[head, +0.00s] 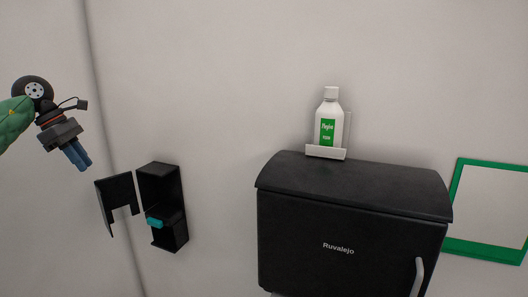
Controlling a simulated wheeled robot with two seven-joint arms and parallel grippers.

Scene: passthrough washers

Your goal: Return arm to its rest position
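My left gripper (77,155) is at the upper left, raised in front of the bare wall. Its two blue fingers point down and to the right. They lie side by side with no clear gap, and nothing shows between them. The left arm comes in from the left edge, with a green sleeve-like part and a black round joint. My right gripper and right arm are not in view.
A black wall box (172,215) with an open cover and a teal piece (154,222) inside is below the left gripper. A black Ruvalejo cabinet (340,215) stands centre right. A white bottle (328,110) sits in a holder above it. A green-framed panel (490,210) is at right.

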